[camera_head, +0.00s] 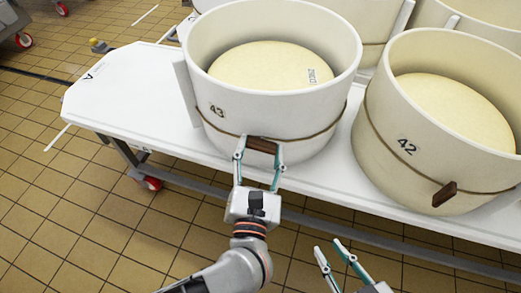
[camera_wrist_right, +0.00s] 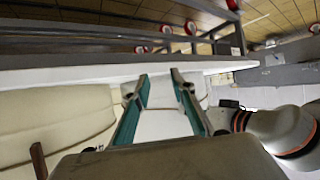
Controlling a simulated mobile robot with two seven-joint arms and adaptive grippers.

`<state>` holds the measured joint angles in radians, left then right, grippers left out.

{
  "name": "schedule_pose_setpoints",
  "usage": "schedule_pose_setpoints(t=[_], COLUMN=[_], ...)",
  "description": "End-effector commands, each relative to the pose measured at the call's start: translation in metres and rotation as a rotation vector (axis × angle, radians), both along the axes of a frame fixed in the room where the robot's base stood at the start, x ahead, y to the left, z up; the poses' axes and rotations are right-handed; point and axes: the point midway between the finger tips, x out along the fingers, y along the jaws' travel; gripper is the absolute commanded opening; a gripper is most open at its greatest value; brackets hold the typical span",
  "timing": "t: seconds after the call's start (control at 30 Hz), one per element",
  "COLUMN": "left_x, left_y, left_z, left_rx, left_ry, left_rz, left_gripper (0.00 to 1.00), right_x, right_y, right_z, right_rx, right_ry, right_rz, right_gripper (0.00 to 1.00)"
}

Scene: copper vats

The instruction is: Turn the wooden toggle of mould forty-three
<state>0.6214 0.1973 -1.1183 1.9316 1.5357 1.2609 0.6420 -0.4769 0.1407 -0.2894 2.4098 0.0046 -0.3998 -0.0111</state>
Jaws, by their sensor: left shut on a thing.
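Mould forty-three (camera_head: 230,125) is a white round mould with a pale cheese inside and a cord around its wall. Its brown wooden toggle (camera_head: 262,145) lies nearly level on the cord at the front. My left gripper (camera_head: 260,155) is at the toggle, with one finger at each end, shut on it. The fingertips partly cover the toggle's ends. My right gripper (camera_head: 335,246) is open and empty, low in front of the table; its two spread fingers also show in the right wrist view (camera_wrist_right: 157,85).
Mould 42 (camera_head: 385,125) stands to the right with its own tilted toggle (camera_head: 444,194). More moulds stand behind. The white table (camera_head: 120,95) has free room at its left end. Tiled floor (camera_head: 60,190) lies in front.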

Motion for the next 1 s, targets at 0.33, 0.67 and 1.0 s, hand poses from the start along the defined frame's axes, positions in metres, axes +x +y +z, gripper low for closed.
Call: schedule_pose_setpoints(t=[0.33,0.67,1.0], left_x=[0.001,0.001,0.001], left_y=[0.0,0.0,-0.001], left_z=[0.009,0.009,0.007], left_rx=[0.331,0.644,0.952], left_ry=[-0.044,-0.077,-0.106], left_rz=[0.002,0.003,0.002], left_gripper=[0.3,0.3,0.3], right_x=[-0.008,-0.014,-0.019], right_y=[-0.03,-0.047,-0.057], right_z=[-0.007,-0.009,-0.007], right_rx=[-0.119,-0.171,-0.182], right_ry=[0.028,0.048,0.065], right_rz=[0.014,0.006,-0.016], right_gripper=[0.25,0.25,0.25])
